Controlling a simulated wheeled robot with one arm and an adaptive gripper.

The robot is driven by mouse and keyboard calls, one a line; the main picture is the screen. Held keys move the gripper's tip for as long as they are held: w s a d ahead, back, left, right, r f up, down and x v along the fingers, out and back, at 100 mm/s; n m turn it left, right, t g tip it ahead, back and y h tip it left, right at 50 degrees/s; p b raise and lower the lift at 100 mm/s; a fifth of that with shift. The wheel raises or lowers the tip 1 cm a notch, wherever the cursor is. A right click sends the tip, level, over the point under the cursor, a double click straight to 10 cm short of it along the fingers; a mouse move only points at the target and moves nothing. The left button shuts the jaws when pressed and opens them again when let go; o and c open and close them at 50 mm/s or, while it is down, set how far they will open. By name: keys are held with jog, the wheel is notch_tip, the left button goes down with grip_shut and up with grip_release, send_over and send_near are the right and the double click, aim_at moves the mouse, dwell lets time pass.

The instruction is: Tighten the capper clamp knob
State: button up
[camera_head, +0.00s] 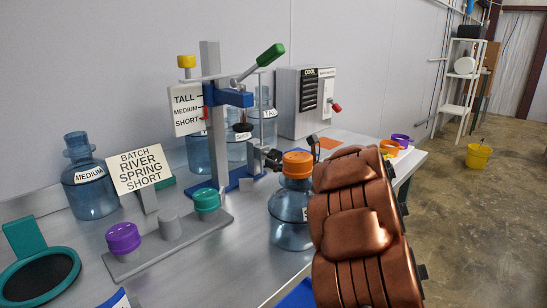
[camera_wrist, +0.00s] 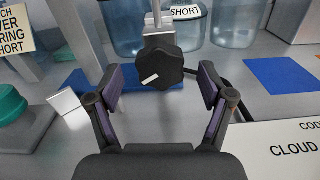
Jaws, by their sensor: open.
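The capper has a grey column (camera_head: 211,110), a blue bracket (camera_head: 232,97), a green-tipped lever (camera_head: 270,55) and a yellow top knob (camera_head: 187,62). The black lobed clamp knob (camera_wrist: 160,67), with a white mark, faces me in the wrist view. It is fixed to a grey block above a blue base. My gripper (camera_wrist: 161,82) is open, its purple-padded fingers either side of the knob with gaps. In the head view, my copper arm hides much of my gripper.
A jug (camera_head: 290,225) with an orange cap (camera_head: 298,164) stands at the bench front beside my arm. A batch sign (camera_head: 141,171) reads RIVER SPRING SHORT. A cap rack (camera_head: 170,240) holds purple and teal caps. A MEDIUM jug (camera_head: 90,190) stands left; a grey machine (camera_head: 303,100) stands behind.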

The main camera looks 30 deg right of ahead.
jog(key=shift+x, duration=1.5)
jog(key=shift+c, duration=0.4)
jog(key=c, duration=1.1)
